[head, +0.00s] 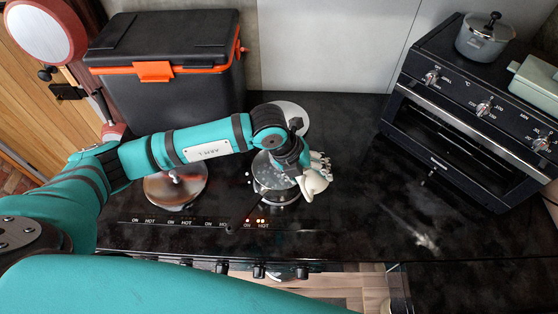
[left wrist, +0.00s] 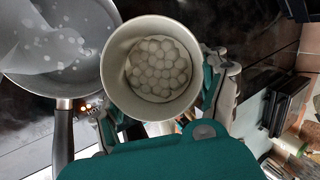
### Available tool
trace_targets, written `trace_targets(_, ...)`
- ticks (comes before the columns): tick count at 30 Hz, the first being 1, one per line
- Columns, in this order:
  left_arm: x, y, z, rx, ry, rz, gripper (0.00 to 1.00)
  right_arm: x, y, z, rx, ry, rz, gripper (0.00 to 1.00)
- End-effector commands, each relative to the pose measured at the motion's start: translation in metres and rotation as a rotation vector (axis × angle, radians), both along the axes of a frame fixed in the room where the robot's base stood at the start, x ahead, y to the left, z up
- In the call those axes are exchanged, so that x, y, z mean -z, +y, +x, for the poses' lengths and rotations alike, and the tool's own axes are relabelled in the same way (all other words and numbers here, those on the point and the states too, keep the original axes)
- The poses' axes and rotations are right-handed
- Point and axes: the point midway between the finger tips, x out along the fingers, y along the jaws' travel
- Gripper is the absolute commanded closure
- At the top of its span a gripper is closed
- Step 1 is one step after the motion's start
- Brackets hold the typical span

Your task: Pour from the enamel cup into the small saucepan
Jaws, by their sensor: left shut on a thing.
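The white enamel cup (head: 316,184) is held in my left gripper (head: 314,163), just right of the small saucepan. In the left wrist view the cup (left wrist: 112,67) shows its open mouth, with many pale round pieces at the bottom. The gripper fingers (left wrist: 160,122) are at its sides. The small saucepan (head: 275,193) stands on the black cooktop, partly hidden under my left wrist. In the left wrist view the saucepan (left wrist: 62,86) lies left of the cup, its handle pointing down; pale spots show in it. My right gripper is not in view.
A shiny pan-like disc (head: 175,190) lies left of the saucepan and a pale round disc (head: 293,112) behind it. A black box with orange trim (head: 165,60) stands at the back left. A toaster oven (head: 460,120) carries a lidded pot (head: 485,42) at right. The counter between is clear.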

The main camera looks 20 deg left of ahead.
Motion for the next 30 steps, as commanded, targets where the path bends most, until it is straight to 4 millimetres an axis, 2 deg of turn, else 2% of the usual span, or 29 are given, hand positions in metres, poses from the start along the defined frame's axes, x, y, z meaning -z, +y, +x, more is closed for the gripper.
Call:
trace_targets(19, -0.015, 0.009, 0.003, -0.003, 0.03, -0.083, 0.67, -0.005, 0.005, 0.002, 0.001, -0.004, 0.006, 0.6)
trace_targets(30, -0.011, 0.011, 0.003, -0.001, 0.049, -0.128, 0.67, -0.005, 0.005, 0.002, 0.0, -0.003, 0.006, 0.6)
